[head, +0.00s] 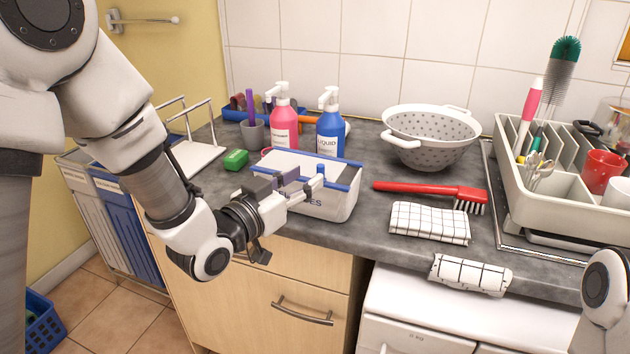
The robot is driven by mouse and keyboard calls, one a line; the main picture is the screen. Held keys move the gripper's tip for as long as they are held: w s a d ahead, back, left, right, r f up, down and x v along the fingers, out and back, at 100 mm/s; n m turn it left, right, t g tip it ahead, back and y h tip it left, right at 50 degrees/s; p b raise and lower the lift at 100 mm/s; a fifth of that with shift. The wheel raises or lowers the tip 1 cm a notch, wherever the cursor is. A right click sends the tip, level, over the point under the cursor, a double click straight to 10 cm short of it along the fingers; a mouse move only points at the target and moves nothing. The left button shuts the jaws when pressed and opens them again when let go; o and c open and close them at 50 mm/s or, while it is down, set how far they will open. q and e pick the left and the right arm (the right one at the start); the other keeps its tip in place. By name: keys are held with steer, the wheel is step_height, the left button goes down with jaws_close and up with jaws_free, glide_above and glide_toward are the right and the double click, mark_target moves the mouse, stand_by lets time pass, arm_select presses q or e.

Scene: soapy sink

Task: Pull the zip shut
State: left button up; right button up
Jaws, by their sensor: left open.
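A white box-like pouch (338,205) with a blue band along its top edge stands near the front edge of the grey counter. Its front wall carries dark lettering, partly covered by my gripper. Its top looks pale and flat. I cannot make out the zip's slider or how far the zip is closed. My left gripper (302,187) is open at the front left of the pouch, with its fingers over the near side by the blue edge. Whether they touch it is unclear. My right gripper is out of view.
Behind the pouch stand a pink bottle (284,127) and a blue bottle (330,130). A green sponge (235,160) lies left. To the right are a red brush (430,188), a checked cloth (429,222), a colander (430,140) and a dish rack (560,200).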

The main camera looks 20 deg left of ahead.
mark_target(318, 169)
arm_select(q)
steer(key=x, duration=0.6)
steer(key=shift+s+p, duration=0.1)
steer(key=shift+p, duration=0.2)
steer(key=shift+s, duration=0.1)
steer(key=shift+c, duration=0.3)
